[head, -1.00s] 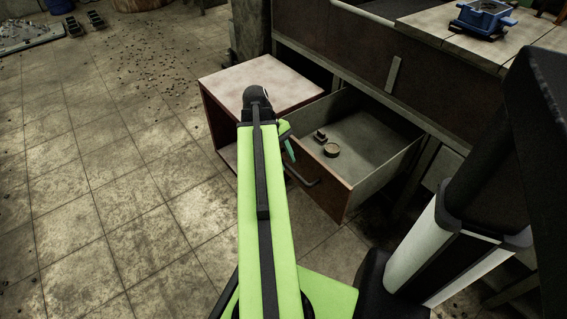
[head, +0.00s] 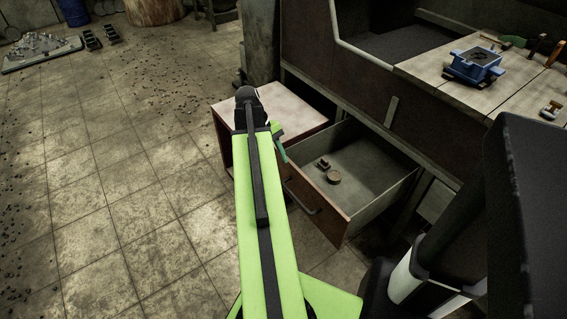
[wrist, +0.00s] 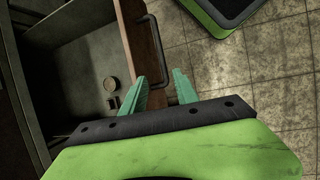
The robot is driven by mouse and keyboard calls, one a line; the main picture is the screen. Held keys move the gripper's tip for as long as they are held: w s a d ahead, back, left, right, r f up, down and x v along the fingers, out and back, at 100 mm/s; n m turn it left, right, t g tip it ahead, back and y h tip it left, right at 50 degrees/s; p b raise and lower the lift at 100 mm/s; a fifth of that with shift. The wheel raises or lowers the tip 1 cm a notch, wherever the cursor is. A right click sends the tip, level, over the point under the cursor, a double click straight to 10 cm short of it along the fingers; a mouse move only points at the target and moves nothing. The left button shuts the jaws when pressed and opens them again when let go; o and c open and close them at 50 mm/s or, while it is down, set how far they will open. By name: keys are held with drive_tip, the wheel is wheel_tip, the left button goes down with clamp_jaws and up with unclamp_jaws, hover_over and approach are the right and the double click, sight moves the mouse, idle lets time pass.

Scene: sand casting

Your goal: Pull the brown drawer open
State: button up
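The brown drawer (head: 318,205) stands pulled out from under the bench, with its grey inside in view. Its dark bar handle (head: 302,198) is on the brown front, and the handle also shows in the wrist view (wrist: 156,55). Two small brown pieces lie in the drawer, one round (head: 333,177) and one blocky (head: 323,164). My gripper (head: 283,155) is near the drawer front's left upper part. In the wrist view its teal fingers (wrist: 160,85) are spread apart and hold nothing. The handle's near end shows between them; I cannot tell whether they touch it.
A cabinet with a pale top (head: 285,108) stands left of the drawer. The bench (head: 425,70) above bears a blue flask (head: 474,65) and tools. The tiled floor (head: 120,200) on the left is mostly clear.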

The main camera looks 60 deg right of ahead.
drive_tip(key=p+v, duration=0.1)
drive_tip(key=v, duration=0.2)
drive_tip(key=shift+w+r+p, duration=0.1)
drive_tip(key=shift+r+p, duration=0.1)
drive_tip(key=shift+p, duration=0.2)
drive_tip(key=w+a+f+n+t+h, duration=0.1)
drive_tip(key=w+a+f+n+t, duration=0.2)
drive_tip(key=w+a, duration=1.9)
drive_tip(key=w+a+n+t, duration=0.1)
drive_tip(key=w+a+n, duration=0.1)
drive_tip(key=a, duration=1)
drive_tip(key=w+a+n+t, duration=0.1)
drive_tip(key=w+a, duration=0.2)
drive_tip(key=a, duration=1)
wheel_tip(320, 180, up, 21)
drive_tip(key=a+p, duration=0.1)
drive_tip(key=p, duration=1.9)
drive_tip(key=shift+a+y, duration=0.3)
drive_tip(key=shift+a, duration=0.1)
